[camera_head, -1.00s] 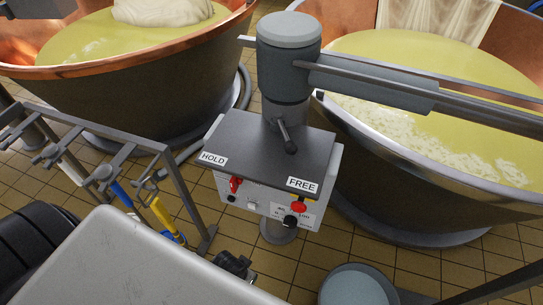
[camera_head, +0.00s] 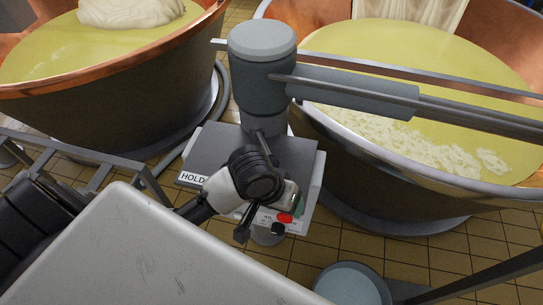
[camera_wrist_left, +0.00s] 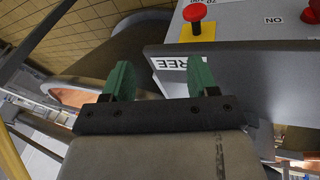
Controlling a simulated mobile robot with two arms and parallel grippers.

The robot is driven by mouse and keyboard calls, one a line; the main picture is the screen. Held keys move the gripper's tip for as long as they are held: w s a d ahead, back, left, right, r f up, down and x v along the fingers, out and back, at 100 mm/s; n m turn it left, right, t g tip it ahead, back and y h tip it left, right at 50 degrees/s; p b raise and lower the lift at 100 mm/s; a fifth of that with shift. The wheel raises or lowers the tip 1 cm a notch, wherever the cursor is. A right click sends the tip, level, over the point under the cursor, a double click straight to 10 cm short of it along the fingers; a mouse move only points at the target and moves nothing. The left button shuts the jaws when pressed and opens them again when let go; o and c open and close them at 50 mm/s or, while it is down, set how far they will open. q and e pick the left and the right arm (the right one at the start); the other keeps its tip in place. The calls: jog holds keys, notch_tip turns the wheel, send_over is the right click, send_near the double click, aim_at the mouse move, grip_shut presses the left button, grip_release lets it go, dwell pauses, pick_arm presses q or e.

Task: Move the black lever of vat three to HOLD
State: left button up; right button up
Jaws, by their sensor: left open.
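The black lever (camera_head: 266,148) sticks out from the base of the grey column above the dark top plate (camera_head: 210,150) of the control box. Its lower end is close behind my left wrist in the head view. The HOLD label (camera_head: 193,177) is at the plate's left corner. My arm hides the FREE label in the head view; the wrist view shows it partly, as "REE" (camera_wrist_left: 178,63). My left gripper (camera_wrist_left: 160,82) is open and empty, its green fingers near the plate edge by that label. In the head view, it is over the box's front right. My right gripper is not in view.
A red button (camera_head: 284,218) is on the box front, just below my gripper. Vats stand at the left (camera_head: 120,110) and right (camera_head: 400,170). A grey arm (camera_head: 360,92) reaches from the column over the right vat. A rack (camera_head: 90,150) stands at the left.

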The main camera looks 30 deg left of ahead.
aim_at(271, 157)
pick_arm(q)
jog(key=w+r+n, duration=0.1)
jog(key=w+a+r+n, duration=0.1)
jog(key=w, duration=0.1)
jog(key=w+a+r+n+g+y, duration=0.1)
jog(key=w+r, duration=0.1)
jog(key=shift+w+a, duration=0.1)
jog(key=shift+w, duration=0.15)
jog(key=w+a+r+n, duration=0.1)
jog(key=a+r+n, duration=0.1)
jog(key=w+a+r+n+g+y, duration=0.1)
jog(key=a+r+n, duration=0.1)
jog(key=w+a+r+n, duration=0.2)
jog(key=shift+y, duration=0.4)
jog(key=shift+a+g, duration=0.15)
jog(key=shift+g, duration=0.15)
notch_tip(271, 157, down, 10)
jog(key=shift+f, duration=0.25)
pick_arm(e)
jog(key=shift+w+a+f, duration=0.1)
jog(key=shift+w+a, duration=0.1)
pick_arm(q)
grip_shut()
jog(key=shift+w, duration=0.1)
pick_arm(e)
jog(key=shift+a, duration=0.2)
pick_arm(q)
jog(key=shift+r, duration=0.1)
